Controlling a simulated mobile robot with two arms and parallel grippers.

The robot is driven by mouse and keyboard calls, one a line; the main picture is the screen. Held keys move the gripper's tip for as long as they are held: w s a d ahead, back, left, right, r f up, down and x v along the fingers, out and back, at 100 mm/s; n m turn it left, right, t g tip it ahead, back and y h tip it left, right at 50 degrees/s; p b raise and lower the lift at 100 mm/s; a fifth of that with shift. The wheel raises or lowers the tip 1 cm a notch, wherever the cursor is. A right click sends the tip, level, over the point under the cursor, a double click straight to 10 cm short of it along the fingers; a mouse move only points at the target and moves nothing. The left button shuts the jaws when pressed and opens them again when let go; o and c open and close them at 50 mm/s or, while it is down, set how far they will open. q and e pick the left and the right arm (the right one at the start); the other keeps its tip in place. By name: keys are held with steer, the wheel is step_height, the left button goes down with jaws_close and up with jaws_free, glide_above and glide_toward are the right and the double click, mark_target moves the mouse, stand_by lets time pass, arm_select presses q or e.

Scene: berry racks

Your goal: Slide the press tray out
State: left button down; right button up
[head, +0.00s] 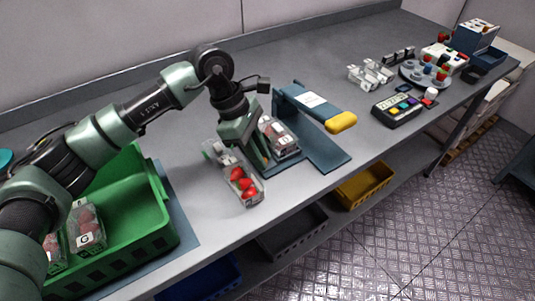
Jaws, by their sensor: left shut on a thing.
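The press (300,106) is a blue-grey stand with a yellow-ended lever (341,122), on the grey bench. A clear lidded punnet (285,143) with a white label sits at the press, on its blue-grey press tray (285,165). My left gripper (262,162) points down at the tray's left side, between that punnet and an open punnet of strawberries (245,186). It is shut on the tray's near-left part; the fingers hide the exact grip. My right gripper is out of view.
A green crate (150,215) with labelled punnets stands at the left. A dark button panel (398,110), white fixtures (370,75) and a round berry rack (425,75) stand further right. The bench is clear between the press and button panel.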

arm_select(q)
steer(key=shift+a, duration=0.1)
steer(key=c, duration=1.5)
jaws_free()
steer(key=shift+o, duration=0.9)
steer(key=shift+s+a, duration=0.1)
steer(key=shift+a, duration=0.05)
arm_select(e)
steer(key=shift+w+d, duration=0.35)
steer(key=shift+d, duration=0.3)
arm_select(q)
steer(key=shift+r, duration=0.1)
steer(key=b+v, duration=0.1)
steer(key=v, duration=0.6)
steer(key=shift+r, duration=0.25)
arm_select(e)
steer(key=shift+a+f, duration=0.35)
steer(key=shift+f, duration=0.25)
